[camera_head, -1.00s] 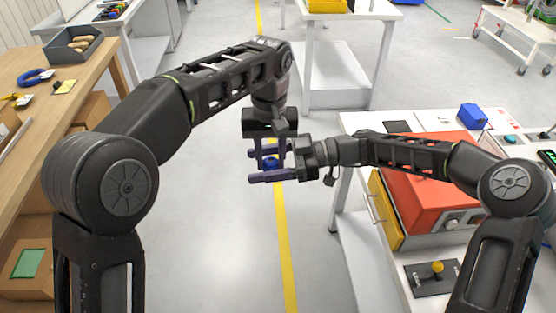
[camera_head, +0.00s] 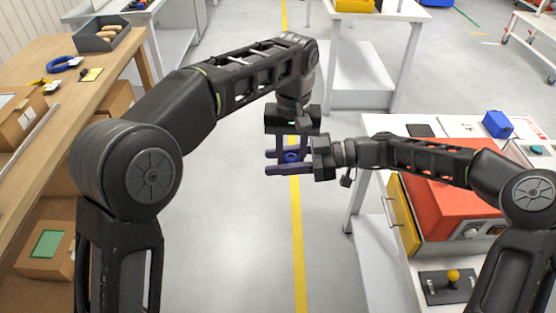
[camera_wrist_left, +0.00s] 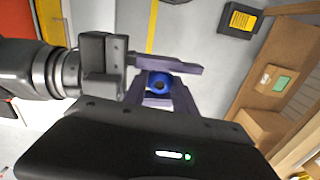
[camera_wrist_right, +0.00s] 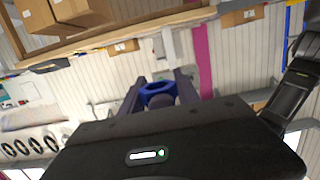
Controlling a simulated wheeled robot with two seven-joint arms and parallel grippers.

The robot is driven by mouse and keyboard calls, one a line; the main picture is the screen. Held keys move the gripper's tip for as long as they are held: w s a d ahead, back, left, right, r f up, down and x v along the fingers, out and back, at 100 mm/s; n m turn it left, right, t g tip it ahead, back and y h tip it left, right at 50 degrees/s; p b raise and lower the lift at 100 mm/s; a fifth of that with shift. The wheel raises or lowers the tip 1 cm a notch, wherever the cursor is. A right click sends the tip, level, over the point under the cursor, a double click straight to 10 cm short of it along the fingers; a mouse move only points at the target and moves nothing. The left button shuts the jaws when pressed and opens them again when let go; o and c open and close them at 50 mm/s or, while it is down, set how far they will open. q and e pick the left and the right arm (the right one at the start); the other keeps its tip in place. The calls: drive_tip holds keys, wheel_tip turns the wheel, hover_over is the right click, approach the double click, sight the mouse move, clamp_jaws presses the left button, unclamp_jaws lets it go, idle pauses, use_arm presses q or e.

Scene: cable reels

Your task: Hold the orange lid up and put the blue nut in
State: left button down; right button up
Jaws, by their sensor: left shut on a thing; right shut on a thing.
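The blue nut (camera_head: 291,156) is a ring held in mid-air over the floor, between both grippers. It also shows in the left wrist view (camera_wrist_left: 160,82) and the right wrist view (camera_wrist_right: 157,93). My left gripper (camera_head: 291,151) comes down from above, shut on the nut. My right gripper (camera_head: 269,162) reaches in from the right, its purple fingers also shut on the nut. The fingers hide part of it. The orange lid (camera_head: 432,192) lies on top of the grey box on the right table, partly behind my right arm; neither gripper touches it.
The right white table (camera_head: 367,170) also carries a blue block (camera_head: 497,124) and a joystick plate with a yellow knob (camera_head: 453,275). A yellow panel (camera_head: 402,213) is at the box's left side. A wooden bench (camera_head: 85,105) stands left. The floor between is clear.

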use_arm(q)
drive_tip(key=c, duration=0.9)
unclamp_jaws()
drive_tip(key=shift+r, duration=0.1)
